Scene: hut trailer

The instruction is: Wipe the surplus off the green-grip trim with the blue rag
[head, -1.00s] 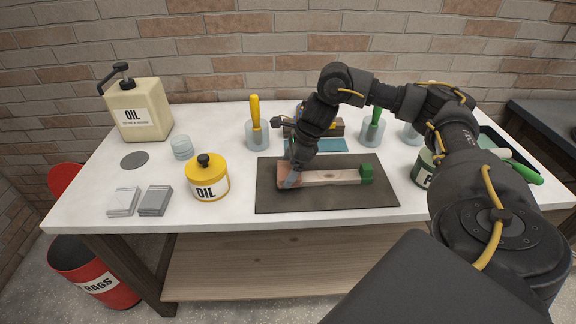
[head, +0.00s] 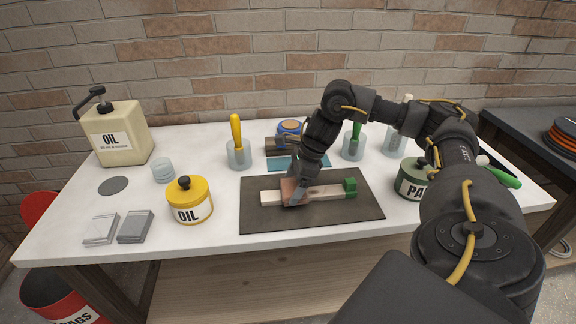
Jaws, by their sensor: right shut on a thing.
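My right gripper (head: 296,192) points down over the trim's left-middle part, shut on a brownish pad-like piece (head: 288,187) that appears to touch the trim. The fingers partly hide this piece, and it does not look blue. A flat blue-teal cloth-like thing (head: 283,164), perhaps the blue rag, lies behind the mat, partly hidden by my arm. My left gripper is out of view.
Glass jars with a yellow-handled tool (head: 236,130) and a green-handled tool (head: 356,135) stand behind the mat. A yellow oil tin (head: 190,203) and grey pads (head: 135,227) stand left. A green tin (head: 410,182) stands right. A red rags bin (head: 60,305) is on the floor.

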